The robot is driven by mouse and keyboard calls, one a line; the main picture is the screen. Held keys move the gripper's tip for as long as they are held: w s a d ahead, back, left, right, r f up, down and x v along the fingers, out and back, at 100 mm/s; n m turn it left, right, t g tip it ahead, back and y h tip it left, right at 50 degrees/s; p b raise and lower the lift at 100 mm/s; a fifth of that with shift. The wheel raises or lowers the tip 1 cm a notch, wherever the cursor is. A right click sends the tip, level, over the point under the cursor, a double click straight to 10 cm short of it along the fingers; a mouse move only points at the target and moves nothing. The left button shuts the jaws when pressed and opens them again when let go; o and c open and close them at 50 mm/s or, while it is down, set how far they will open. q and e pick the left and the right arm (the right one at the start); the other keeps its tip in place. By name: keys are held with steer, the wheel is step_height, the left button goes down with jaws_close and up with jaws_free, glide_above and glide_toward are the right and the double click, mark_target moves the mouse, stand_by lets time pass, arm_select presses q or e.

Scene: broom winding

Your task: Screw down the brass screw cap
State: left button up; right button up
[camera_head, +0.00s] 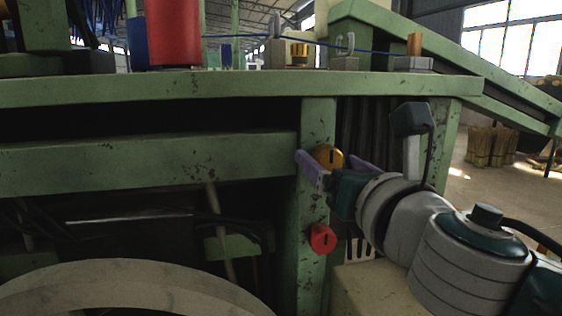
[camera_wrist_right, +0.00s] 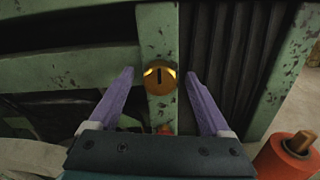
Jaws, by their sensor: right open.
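The brass screw cap (camera_head: 328,157) is a round golden disc with a dark slot, on the green upright post of the machine frame. In the right wrist view the cap (camera_wrist_right: 159,77) sits ahead, midway between the fingers, its slot upright. My right gripper (camera_head: 336,163) is open, its two purple fingers either side of the cap in the head view. In the right wrist view the open fingers (camera_wrist_right: 160,88) show a gap on both sides of the cap, with no contact visible. My left gripper is not in view.
A red slotted cap (camera_head: 322,238) sits lower on the same post (camera_head: 312,200). A green tabletop (camera_head: 220,88) runs above, carrying a red cylinder (camera_head: 173,32) and small fittings. A pale wheel rim (camera_head: 130,285) curves at the lower left. An orange-red spool (camera_wrist_right: 287,157) stands at the wrist view's lower right.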

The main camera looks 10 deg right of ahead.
steer(key=shift+w, duration=0.7)
jaws_close()
